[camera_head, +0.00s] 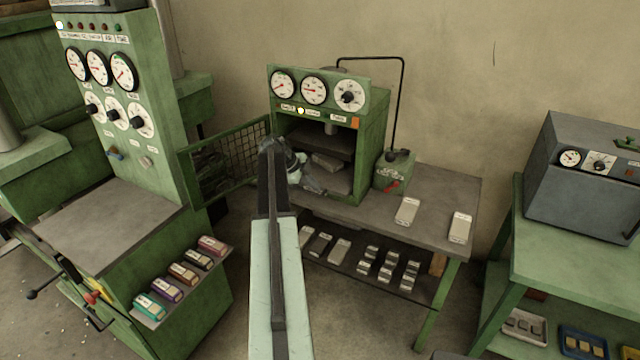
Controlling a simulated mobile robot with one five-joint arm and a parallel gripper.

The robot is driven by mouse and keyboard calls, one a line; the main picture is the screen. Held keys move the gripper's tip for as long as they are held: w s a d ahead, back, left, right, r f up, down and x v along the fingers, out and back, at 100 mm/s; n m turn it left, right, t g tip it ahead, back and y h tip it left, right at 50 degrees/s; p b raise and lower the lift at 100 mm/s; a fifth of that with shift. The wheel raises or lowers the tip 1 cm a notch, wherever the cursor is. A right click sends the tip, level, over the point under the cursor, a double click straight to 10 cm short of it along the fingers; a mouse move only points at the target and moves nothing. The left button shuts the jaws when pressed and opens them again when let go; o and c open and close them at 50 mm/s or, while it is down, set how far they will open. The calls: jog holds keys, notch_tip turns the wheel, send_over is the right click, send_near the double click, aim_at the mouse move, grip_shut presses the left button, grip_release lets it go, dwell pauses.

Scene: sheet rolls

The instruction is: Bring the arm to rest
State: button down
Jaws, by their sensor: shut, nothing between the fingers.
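My arm reaches up from the bottom middle of the head view, its pale link and dark upper part rising in front of the green press cabinet (372,150). My gripper (316,190) is at the far end of the arm, small and partly hidden by my own links. It is at the open front of the cabinet, low in the opening. It is shut, and I see nothing held in it. Whether it touches the cabinet floor cannot be told.
A mesh door (240,155) stands open left of the cabinet. Two pale blocks (407,211) (460,227) lie on the grey table (440,190). A green control console (115,110) stands left. A grey box oven (580,185) sits on a green bench at right.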

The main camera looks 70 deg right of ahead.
jog(key=shift+w+a, duration=0.1)
jog(key=shift+w, duration=0.1)
jog(key=w+a+n, duration=0.2)
jog(key=w+a, duration=0.3)
jog(key=w, duration=0.8)
jog(key=w+a+f+n+t+h, duration=0.1)
jog(key=w+a+n+t, duration=0.15)
jog(key=w+a, duration=1.05)
jog(key=w+a+n+t, duration=0.2)
jog(key=w+a+n, duration=0.2)
jog(key=w+a, duration=0.85)
jog(key=a+f+n+t+y, duration=0.25)
jog(key=a+n, duration=0.75)
jog(key=a, duration=2.1)
jog(key=s+a+n+y, duration=0.1)
jog(key=s+a+n, duration=0.3)
jog(key=a+n, duration=0.4)
jog(key=s+a+f+n+g+y, duration=0.1)
jog(key=s+a+n, duration=0.3)
jog(key=a+n, duration=0.4)
jog(key=shift+s+a+n+y, duration=0.3)
jog(key=shift+n+y, duration=0.35)
jog(key=shift+n, duration=0.5)
